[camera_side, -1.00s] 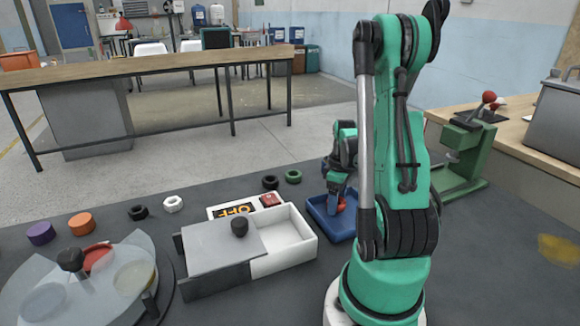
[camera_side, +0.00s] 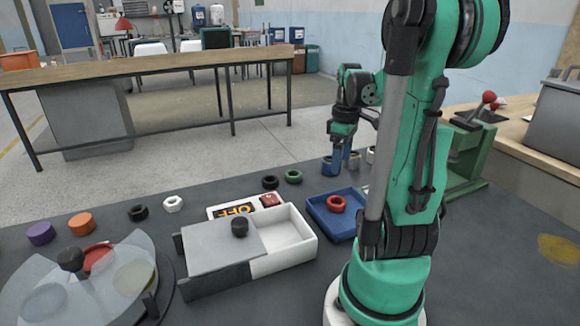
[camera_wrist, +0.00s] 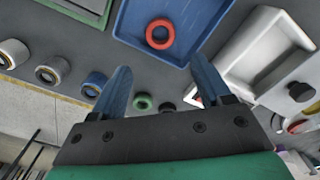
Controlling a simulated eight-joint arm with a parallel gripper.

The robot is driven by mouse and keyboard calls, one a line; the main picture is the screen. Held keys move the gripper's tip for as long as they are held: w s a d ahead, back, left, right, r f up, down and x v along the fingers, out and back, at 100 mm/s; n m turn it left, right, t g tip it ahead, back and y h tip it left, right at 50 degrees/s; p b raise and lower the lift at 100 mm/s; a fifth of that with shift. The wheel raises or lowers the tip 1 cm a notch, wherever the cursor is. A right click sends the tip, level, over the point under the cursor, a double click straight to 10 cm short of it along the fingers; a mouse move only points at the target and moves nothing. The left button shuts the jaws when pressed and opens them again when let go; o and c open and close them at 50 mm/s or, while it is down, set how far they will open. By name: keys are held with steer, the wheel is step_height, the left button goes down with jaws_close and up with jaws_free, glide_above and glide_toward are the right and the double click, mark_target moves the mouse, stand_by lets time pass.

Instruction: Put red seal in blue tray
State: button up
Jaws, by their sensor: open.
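The red seal (camera_side: 335,204) is a small red ring lying in the blue tray (camera_side: 316,218). The wrist view shows the red seal (camera_wrist: 160,34) flat on the floor of the blue tray (camera_wrist: 178,58), clear of its walls. My gripper (camera_side: 343,170) is raised above and behind the tray, apart from the seal. Its two blue fingers (camera_wrist: 160,88) are spread with nothing between them.
A white box (camera_side: 283,262) with a grey sliding lid stands left of the tray. Black and green rings (camera_side: 293,177) lie behind it. Several ring-shaped parts (camera_wrist: 48,75) sit beyond the tray. A glass-topped turntable (camera_side: 130,295) is at the front left.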

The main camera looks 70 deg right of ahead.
steer(key=w+a+r+n+t+h, duration=0.1)
steer(key=w+a+r+t+h, duration=0.15)
steer(key=w+a, duration=1)
steer(key=w+a+t+y, duration=0.2)
steer(key=a+t, duration=0.2)
steer(key=a, duration=0.9)
steer(key=shift+f+t, duration=0.15)
steer(key=shift+t, duration=0.2)
steer(key=shift+y, duration=0.25)
